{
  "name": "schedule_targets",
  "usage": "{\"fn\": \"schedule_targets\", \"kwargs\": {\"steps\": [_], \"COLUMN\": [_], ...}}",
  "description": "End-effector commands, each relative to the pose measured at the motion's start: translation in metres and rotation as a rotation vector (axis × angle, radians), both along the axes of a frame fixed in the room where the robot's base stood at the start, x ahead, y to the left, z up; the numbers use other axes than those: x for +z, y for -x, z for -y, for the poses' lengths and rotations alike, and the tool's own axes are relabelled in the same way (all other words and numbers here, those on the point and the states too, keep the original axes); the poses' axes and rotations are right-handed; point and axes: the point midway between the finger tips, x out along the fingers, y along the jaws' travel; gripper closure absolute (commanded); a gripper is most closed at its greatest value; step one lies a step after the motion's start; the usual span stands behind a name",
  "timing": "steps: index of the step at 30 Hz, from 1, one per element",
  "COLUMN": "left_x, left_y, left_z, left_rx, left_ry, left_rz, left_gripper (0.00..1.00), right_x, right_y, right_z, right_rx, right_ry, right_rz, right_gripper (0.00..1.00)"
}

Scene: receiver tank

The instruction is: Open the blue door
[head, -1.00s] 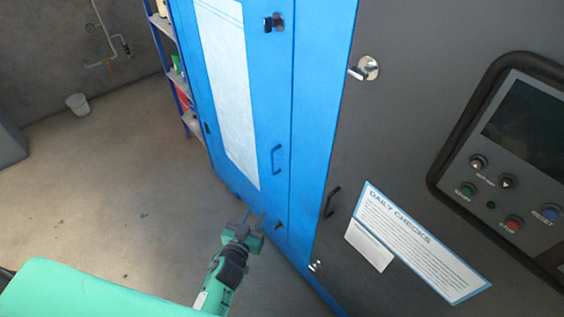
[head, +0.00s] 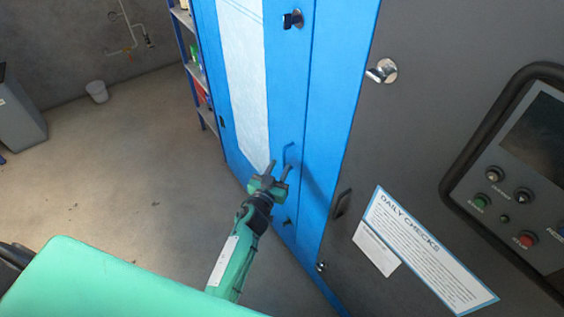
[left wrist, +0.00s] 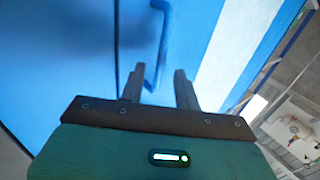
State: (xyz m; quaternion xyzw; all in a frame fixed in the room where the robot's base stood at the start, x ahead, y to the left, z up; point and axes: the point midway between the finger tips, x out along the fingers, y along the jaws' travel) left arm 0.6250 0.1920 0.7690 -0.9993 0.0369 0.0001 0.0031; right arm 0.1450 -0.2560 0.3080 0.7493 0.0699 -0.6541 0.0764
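The blue door (head: 284,85) stands shut, with a long white panel on it. Its blue bar handle (head: 288,152) is low on the door, and a dark latch knob (head: 292,19) sits higher up. My left gripper (head: 281,167) is open just below and in front of the handle. In the left wrist view the handle (left wrist: 160,45) lies ahead, between the lines of the two spread fingers (left wrist: 157,85); its lower end is near the fingertips. I cannot tell whether they touch. My right gripper is not in view.
To the right is a dark grey cabinet front (head: 400,130) with its own latch, a black handle (head: 342,204), a daily checks sheet (head: 425,248) and a control panel (head: 515,205). A shelf rack (head: 196,70) stands behind the door's left edge. The floor (head: 140,180) at left is clear.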

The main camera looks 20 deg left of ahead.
Motion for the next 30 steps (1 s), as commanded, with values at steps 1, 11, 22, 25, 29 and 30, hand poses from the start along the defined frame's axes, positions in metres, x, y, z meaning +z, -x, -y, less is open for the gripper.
{"fn": "schedule_targets", "kwargs": {"steps": [1, 11, 22, 25, 29, 30], "left_x": [0.000, 0.000, 0.000, 0.000, 0.000, 0.000], "left_y": [-0.008, -0.028, -0.029, -0.029, -0.029, -0.028], "left_z": [0.001, 0.003, 0.002, 0.003, 0.002, 0.002], "left_rx": [0.000, 0.000, 0.000, 0.000, 0.000, -0.001], "left_ry": [0.001, 0.000, 0.000, 0.000, 0.000, 0.000], "left_rz": [0.001, 0.000, 0.000, 0.000, 0.000, 0.000], "left_gripper": [0.68, 0.68, 0.91, 1.00, 1.00, 1.00], "right_x": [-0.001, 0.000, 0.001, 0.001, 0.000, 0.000], "right_y": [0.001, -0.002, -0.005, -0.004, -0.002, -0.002], "right_z": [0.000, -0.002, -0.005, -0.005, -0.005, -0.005], "right_rx": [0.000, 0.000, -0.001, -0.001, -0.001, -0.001], "right_ry": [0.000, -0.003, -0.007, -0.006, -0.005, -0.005], "right_rz": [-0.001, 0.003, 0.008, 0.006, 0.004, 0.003], "right_gripper": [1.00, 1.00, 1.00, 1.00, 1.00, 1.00]}}
